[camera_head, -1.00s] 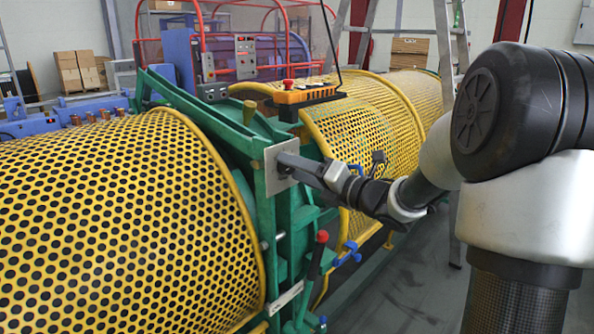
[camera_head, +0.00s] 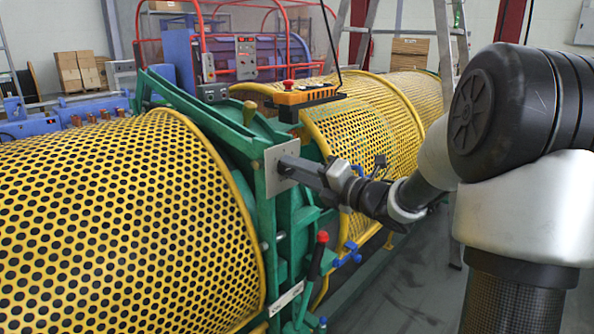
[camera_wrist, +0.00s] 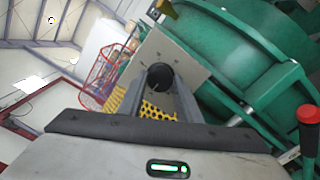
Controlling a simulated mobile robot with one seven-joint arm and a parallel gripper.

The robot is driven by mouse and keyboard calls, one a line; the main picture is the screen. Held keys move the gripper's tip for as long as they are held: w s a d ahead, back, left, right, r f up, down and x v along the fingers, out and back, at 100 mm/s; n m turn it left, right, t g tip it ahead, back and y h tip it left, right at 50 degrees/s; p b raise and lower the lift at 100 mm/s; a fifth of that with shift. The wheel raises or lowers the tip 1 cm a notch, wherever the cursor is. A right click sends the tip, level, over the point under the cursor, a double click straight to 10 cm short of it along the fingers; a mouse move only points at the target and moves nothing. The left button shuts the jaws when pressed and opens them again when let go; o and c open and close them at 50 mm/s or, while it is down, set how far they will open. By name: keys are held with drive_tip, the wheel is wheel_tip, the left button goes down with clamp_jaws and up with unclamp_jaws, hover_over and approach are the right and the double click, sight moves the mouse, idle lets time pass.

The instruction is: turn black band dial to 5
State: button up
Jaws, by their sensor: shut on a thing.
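The black band dial (camera_wrist: 160,76) is a small round black knob on a square grey plate (camera_wrist: 190,55), seen in the wrist view. In the head view the plate (camera_head: 272,176) is fixed to the green machine frame, and the gripper covers the dial there. My gripper (camera_wrist: 159,88) is shut on the dial, one finger on each side of it. In the head view my gripper (camera_head: 290,167) reaches the plate from the right. I cannot read any scale marks or the dial's setting.
A red-knobbed lever (camera_head: 319,255) stands below the plate and shows at the right of the wrist view (camera_wrist: 308,116). Yellow perforated guards (camera_head: 120,220) flank the green frame. Clear floor lies front right.

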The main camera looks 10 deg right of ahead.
drive_tip(key=shift+n+p, duration=11.4)
drive_tip(key=shift+n, duration=6)
drive_tip(key=o, duration=1)
drive_tip(key=shift+o, duration=0.2)
